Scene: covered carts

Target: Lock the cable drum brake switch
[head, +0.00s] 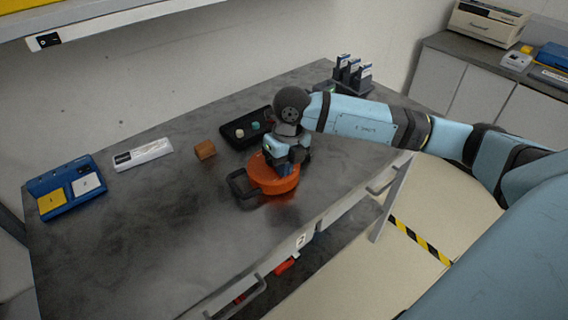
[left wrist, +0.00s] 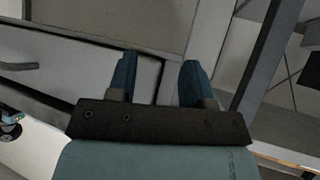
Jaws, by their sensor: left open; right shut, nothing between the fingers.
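The orange cable drum (head: 262,178) lies on the dark grey table, with a black handle (head: 239,184) on its left side. My right gripper (head: 286,168) points down over the drum's right part, at or just above its top; I cannot tell if it touches. It is shut with nothing visible between the fingers. The brake switch is not distinguishable, perhaps hidden behind the gripper. My left gripper is not in the head view. In the left wrist view my left gripper (left wrist: 158,82) is open and empty, facing grey panels and a frame.
A black tray (head: 232,142) with small items stands behind the drum, a brown block (head: 205,149) to its left. Farther left are a white device (head: 143,154) and a blue case (head: 66,188). A holder (head: 350,78) stands at the back right. The table's front left is clear.

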